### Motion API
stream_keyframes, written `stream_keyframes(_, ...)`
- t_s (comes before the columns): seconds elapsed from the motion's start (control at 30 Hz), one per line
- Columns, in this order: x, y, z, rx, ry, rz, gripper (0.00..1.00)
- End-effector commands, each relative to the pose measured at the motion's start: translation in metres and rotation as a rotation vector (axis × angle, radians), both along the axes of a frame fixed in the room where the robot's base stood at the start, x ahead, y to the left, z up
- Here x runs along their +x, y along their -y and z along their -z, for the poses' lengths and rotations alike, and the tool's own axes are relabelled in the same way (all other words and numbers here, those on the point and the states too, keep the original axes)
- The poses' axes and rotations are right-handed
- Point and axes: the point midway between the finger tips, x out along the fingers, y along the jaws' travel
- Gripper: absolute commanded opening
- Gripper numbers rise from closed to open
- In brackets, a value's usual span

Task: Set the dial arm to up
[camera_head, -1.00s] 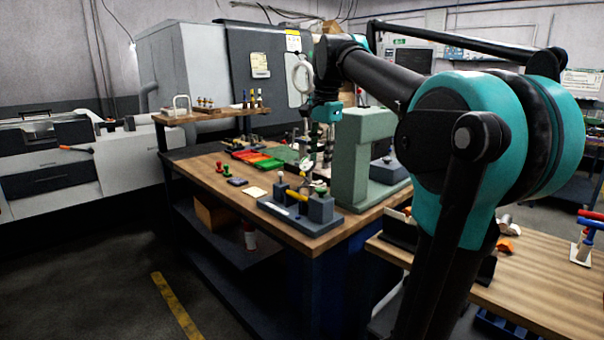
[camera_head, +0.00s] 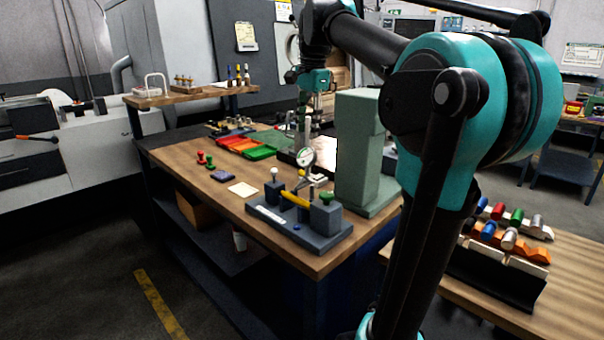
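A grey fixture block (camera_head: 320,243) sits near the front corner of the wooden bench. It carries a yellow bar (camera_head: 294,201), a green knob (camera_head: 326,197) and a dark post with a pale top. A round white-faced dial (camera_head: 305,158) shows just above and behind the fixture. The arm that bears the dial is small and partly hidden, and I cannot tell its position clearly. My gripper (camera_head: 303,122) hangs below the teal wrist, above or behind the dial in the picture. Its fingers are too small and cluttered to read, and no contact with the dial shows.
A tall grey-green machine column (camera_head: 358,150) stands right of the fixture. Red and green trays (camera_head: 245,145), red knobs (camera_head: 205,160) and a pale card (camera_head: 242,189) lie on the bench. A rack of coloured handles (camera_head: 505,245) is on the right table. The floor at left is clear.

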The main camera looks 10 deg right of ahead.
Motion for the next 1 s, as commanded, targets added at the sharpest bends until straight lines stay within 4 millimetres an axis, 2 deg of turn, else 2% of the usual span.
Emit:
stream_keyframes(0.6,0.014,-0.007,0.118,0.0,0.0,-0.001,0.38)
stream_keyframes(0.8,0.017,-0.009,0.146,0.0,0.0,0.0,0.38)
stream_keyframes(1.0,0.017,-0.009,0.157,0.0,0.0,0.0,0.38)
